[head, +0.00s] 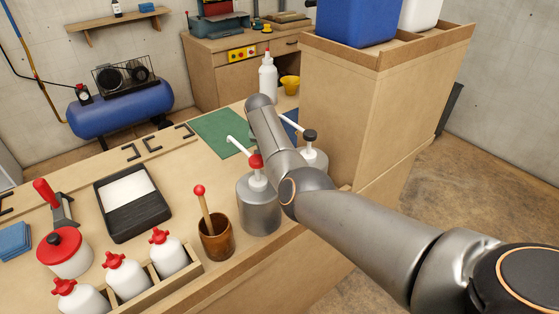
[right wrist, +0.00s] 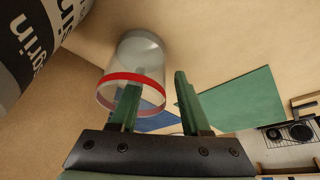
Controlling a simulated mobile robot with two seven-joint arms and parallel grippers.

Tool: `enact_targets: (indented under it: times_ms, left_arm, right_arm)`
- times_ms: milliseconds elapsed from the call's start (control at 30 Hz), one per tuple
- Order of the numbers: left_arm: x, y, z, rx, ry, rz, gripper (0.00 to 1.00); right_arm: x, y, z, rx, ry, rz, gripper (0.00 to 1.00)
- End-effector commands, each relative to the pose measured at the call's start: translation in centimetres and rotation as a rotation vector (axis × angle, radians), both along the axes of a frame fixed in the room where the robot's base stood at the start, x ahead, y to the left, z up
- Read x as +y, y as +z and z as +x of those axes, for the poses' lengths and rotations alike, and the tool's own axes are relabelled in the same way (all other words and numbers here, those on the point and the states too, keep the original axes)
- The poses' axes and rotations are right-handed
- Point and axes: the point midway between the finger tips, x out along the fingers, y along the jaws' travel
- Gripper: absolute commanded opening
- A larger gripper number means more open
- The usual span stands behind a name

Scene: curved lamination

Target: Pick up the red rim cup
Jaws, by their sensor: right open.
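The red rim cup (right wrist: 143,52) shows in the right wrist view as a clear, see-through cup with a red band around its mouth. Its mouth faces my right gripper (right wrist: 157,80). The gripper is open, with two green fingers apart. The left finger overlaps the cup's mouth and shows against the clear wall; I cannot tell whether it is inside the cup or beside it. The right finger is clear of the cup, to its right. In the head view my right arm hides the gripper, and I cannot make out the cup. My left gripper is not in view.
A large bottle with a black and white label (right wrist: 38,42) stands close to the cup in the right wrist view. In the head view, pump containers (head: 258,208), a wooden cup with a red-tipped stick (head: 215,240) and a green mat (head: 215,133) are near my arm.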

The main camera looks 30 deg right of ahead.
Motion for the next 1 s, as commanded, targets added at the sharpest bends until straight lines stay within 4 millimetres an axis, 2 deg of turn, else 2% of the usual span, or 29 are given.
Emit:
enact_targets:
  times_ms: [233,633,1000]
  left_arm:
    - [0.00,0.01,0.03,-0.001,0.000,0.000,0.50]
    - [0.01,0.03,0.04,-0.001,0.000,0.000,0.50]
    - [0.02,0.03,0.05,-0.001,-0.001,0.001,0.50]
  right_arm:
    - [-0.02,-0.03,0.02,0.000,0.000,0.000,0.46]
    - [0.02,-0.05,0.00,0.001,0.000,0.001,0.01]
    - [0.03,-0.05,0.00,0.001,0.000,0.001,0.00]
